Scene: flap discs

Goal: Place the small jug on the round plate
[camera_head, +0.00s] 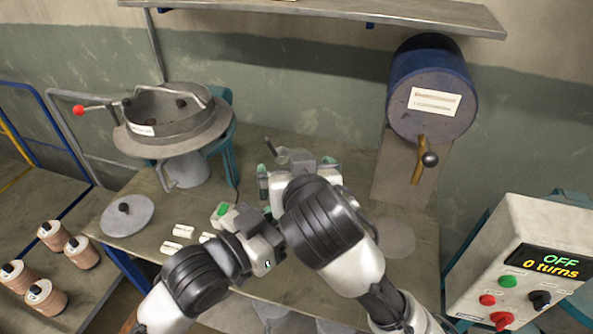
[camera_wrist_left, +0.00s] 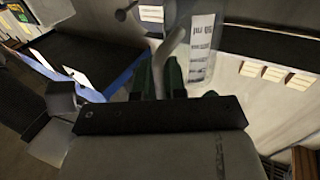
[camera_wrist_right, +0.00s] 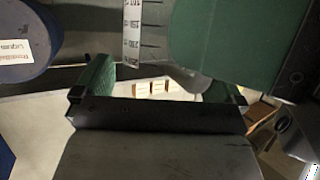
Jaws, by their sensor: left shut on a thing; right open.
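The small jug (camera_wrist_left: 201,48) is clear with a printed scale and a grey handle. My left gripper (camera_wrist_left: 163,76) is shut on its handle in the left wrist view; in the head view my arms mostly hide that grip. My right gripper (camera_wrist_right: 165,65) is open, its green fingers spread apart with part of the jug (camera_wrist_right: 150,30) showing between and beyond them. In the head view the right gripper (camera_head: 297,174) is over the middle of the table. A flat grey disc, likely the round plate (camera_head: 398,242), lies on the table at right, partly hidden by my right arm.
A drum machine with a red-knobbed handle (camera_head: 168,115) stands at back left, near a grey lid with a black knob (camera_head: 127,215). A blue drum with a tap (camera_head: 430,90) is at back right. A control box (camera_head: 520,265) reads OFF. Several white blocks (camera_head: 183,231) lie on the table.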

